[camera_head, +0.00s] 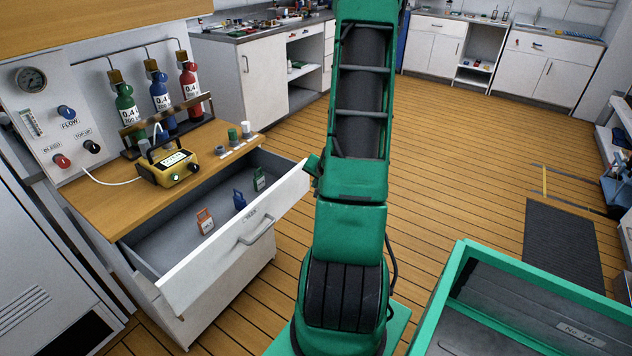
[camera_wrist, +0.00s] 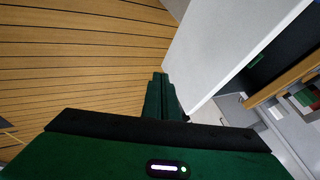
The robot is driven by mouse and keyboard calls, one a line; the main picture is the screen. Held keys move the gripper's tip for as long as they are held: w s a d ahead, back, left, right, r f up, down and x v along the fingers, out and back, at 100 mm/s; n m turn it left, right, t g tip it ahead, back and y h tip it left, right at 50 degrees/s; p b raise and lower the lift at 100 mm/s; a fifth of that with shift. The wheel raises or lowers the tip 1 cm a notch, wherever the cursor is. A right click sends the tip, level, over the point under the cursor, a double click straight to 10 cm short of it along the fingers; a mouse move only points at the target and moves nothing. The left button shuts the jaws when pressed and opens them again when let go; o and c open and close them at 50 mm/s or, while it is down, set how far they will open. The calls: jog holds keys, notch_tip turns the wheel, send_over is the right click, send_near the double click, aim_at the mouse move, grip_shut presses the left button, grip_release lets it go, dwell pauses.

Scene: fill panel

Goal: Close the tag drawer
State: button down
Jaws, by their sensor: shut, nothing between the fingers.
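The tag drawer (camera_head: 236,237) stands pulled out of the white cabinet under the wooden worktop. Its white front carries a small label and a bar handle (camera_head: 257,229). An orange tag (camera_head: 205,221), a blue tag (camera_head: 239,199) and a green tag (camera_head: 259,179) stand inside. My gripper (camera_head: 313,166) is at the right end of the drawer front, mostly hidden behind my green arm. In the wrist view my shut, empty fingers (camera_wrist: 161,78) are close beside the white drawer front (camera_wrist: 222,50). I cannot tell whether they touch it.
A green-rimmed bin (camera_head: 440,290) is at the lower right. The plank floor (camera_head: 450,150) right of my arm is clear, with a dark mat (camera_head: 562,240) beyond.

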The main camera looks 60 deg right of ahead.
aim_at(303, 184)
jog(key=w, duration=0.1)
jog(key=w+f, duration=0.1)
jog(key=w, duration=0.1)
jog(key=w+f, duration=0.1)
jog(key=w, duration=0.1)
jog(key=shift+w+d, duration=0.2)
jog(key=shift+d, duration=0.2)
jog(key=shift+d, duration=0.15)
